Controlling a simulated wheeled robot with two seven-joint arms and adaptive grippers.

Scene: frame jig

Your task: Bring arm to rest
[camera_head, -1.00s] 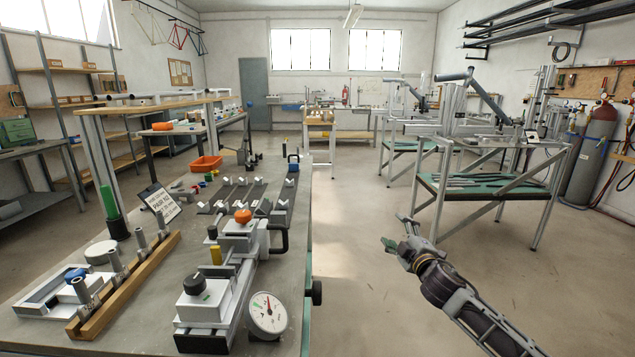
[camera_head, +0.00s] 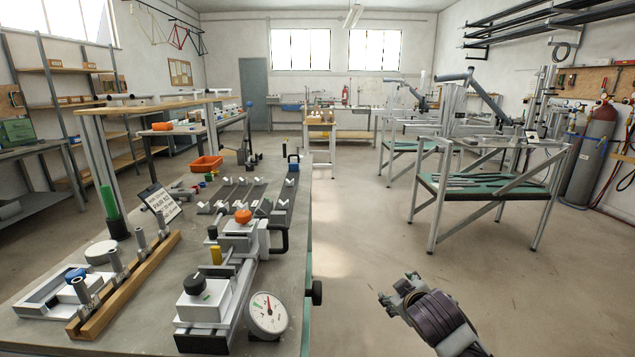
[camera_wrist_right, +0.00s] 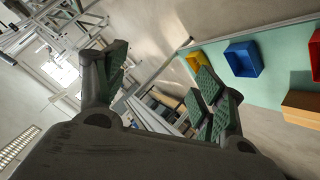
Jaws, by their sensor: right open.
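My right gripper (camera_head: 397,290) is at the lower right of the head view, over the bare floor to the right of the workbench. It is apart from the bench and from everything else. In the right wrist view its two fingers (camera_wrist_right: 160,88) with green ridged pads stand wide apart, with nothing between them. My right arm comes up from the bottom edge of the head view. My left gripper does not show.
The workbench (camera_head: 150,330) fills the left, with a clamp fixture (camera_head: 222,290), a dial gauge (camera_head: 267,315), a wooden peg rail (camera_head: 125,285) and an orange bin (camera_head: 206,165). A metal-framed stand (camera_head: 490,190) is at the right. The floor between is clear.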

